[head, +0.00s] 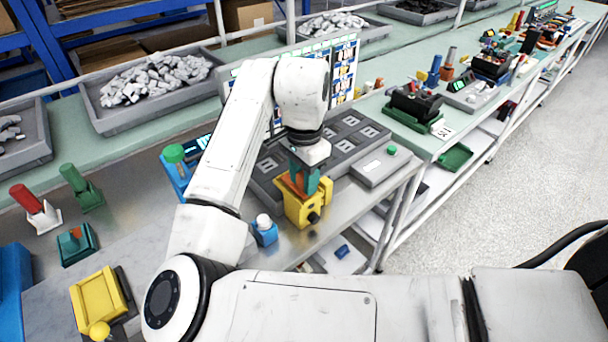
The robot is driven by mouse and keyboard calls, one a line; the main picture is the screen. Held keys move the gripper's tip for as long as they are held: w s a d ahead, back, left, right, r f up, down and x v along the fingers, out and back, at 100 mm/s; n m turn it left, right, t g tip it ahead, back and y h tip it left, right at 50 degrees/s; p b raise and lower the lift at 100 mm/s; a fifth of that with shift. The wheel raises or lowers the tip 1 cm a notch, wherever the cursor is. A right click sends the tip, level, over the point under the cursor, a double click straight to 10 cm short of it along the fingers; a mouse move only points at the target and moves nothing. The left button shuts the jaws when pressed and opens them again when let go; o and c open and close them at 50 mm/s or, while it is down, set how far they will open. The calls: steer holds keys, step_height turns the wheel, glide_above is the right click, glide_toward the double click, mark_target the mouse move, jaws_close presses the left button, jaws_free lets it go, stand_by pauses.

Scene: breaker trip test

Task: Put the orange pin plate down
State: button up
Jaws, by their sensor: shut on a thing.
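Only slivers of orange show beside the fingers. They are at the top of a yellow fixture (301,212) with a dark round knob on its front. I cannot tell whether the plate touches the fixture or hangs just above it.
A grey tray with dark square pockets (345,136) lies behind the gripper. A grey box with a green button (381,165) stands right of it. A blue block with a white knob (264,231) stands left of the fixture. A teal block (76,243) and yellow box (99,299) are at left.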

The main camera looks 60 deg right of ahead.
steer(key=shift+f, duration=0.15)
steer(key=o, duration=1.1)
step_height(320, 180, up, 12)
steer(key=shift+r, duration=0.2)
